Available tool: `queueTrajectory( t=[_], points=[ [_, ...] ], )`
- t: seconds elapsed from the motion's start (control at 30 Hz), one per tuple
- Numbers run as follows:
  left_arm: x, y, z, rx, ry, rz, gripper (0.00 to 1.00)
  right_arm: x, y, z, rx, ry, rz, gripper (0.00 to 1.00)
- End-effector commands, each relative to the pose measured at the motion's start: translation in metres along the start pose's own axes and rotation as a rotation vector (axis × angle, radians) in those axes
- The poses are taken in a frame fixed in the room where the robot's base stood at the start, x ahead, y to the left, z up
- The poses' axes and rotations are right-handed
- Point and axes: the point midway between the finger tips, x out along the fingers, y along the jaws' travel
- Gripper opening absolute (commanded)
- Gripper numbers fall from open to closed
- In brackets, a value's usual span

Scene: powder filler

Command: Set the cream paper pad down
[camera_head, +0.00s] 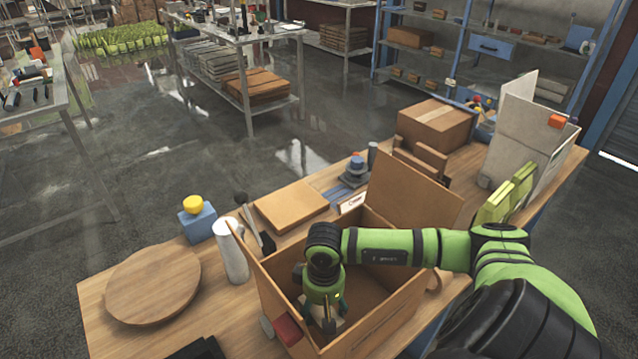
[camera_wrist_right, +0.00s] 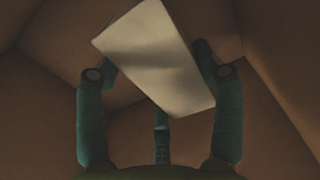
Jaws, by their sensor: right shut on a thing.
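The cream paper pad (camera_wrist_right: 155,55) shows in the right wrist view as a pale, tilted slab between the teal fingers. My right gripper (camera_head: 328,318) is shut on the pad and reaches down inside an open cardboard box (camera_head: 395,325). The brown walls and floor of the box surround the pad in the wrist view. I cannot tell whether the pad touches the box floor. In the head view the arm and gripper hide most of the pad. My left gripper is not in view.
The box stands on a wooden table with its flaps (camera_head: 412,205) raised. A dark red block (camera_head: 288,329) is at its front.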

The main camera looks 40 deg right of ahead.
Motion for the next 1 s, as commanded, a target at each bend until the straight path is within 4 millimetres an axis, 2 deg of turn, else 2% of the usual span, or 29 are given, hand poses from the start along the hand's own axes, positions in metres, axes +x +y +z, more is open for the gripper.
queueTrajectory(
  t=[0.03,0.17,0.27,0.5,0.87,0.9,0.93,0.97,1.0],
  points=[
    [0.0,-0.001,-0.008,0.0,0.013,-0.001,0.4,0.004,-0.007,0.001,-0.001,-0.001,-0.003,0.46],
    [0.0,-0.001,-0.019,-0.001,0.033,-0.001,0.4,0.01,-0.015,0.003,0.001,-0.001,0.001,0.46],
    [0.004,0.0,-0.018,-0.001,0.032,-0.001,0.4,0.018,-0.015,0.003,0.002,-0.002,0.002,0.46],
    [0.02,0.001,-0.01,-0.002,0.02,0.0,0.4,0.051,-0.015,0.003,0.001,-0.002,0.0,0.46],
    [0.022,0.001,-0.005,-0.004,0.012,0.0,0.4,0.053,-0.015,0.003,0.0,0.0,0.002,0.46],
    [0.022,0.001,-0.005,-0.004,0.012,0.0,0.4,0.053,-0.015,0.003,0.0,0.0,0.002,0.72],
    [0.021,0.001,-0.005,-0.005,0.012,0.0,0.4,0.052,-0.015,0.003,0.0,0.0,0.002,0.84],
    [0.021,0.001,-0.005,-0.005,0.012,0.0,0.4,0.052,-0.015,0.003,0.0,0.0,0.002,0.92],
    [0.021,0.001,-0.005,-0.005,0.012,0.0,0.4,0.052,-0.015,0.003,0.0,0.0,0.002,0.92]
  ],
)
